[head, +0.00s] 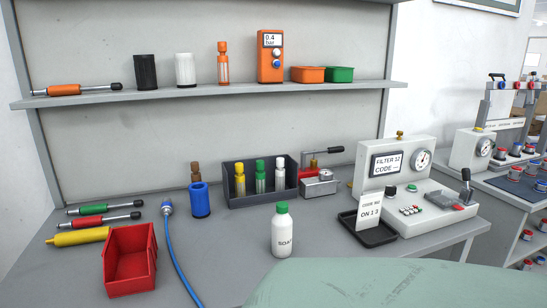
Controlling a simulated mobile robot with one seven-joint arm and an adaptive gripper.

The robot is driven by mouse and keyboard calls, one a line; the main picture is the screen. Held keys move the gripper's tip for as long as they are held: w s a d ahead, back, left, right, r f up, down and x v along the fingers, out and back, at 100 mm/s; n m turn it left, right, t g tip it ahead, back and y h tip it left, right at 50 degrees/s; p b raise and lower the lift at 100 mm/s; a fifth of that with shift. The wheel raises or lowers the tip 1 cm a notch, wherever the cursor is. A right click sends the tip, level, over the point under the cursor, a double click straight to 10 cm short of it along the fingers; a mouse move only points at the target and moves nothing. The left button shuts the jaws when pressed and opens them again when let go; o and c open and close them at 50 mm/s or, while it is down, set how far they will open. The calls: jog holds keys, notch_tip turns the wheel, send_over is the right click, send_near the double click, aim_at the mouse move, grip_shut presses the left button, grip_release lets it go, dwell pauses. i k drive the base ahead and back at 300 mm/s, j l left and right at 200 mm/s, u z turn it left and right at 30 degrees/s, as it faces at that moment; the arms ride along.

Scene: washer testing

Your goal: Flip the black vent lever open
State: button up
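I cannot tell from labels which one is the vent lever. My gripper is not in view, and nothing is seen touching either lever.
A black tray (369,236) with a card sits in front of the unit. A white soap bottle (282,231), a dark rack (230,196) of bottles, a blue hose (176,250) and a red bin (130,262) occupy the bench (225,255). A shelf (210,94) runs above.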

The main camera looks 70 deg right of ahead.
aim_at(466, 172)
jog(key=z, duration=0.9)
jog(key=l+z, duration=0.1)
jog(key=z, duration=0.4)
jog(key=k+z, duration=0.1)
jog(key=z, duration=0.35)
jog(key=l+z, duration=0.1)
jog(key=z, duration=0.8)
jog(key=l+z, duration=0.1)
jog(key=z, duration=0.4)
jog(key=i+l+z, duration=0.2)
jog(key=i+l, duration=0.4)
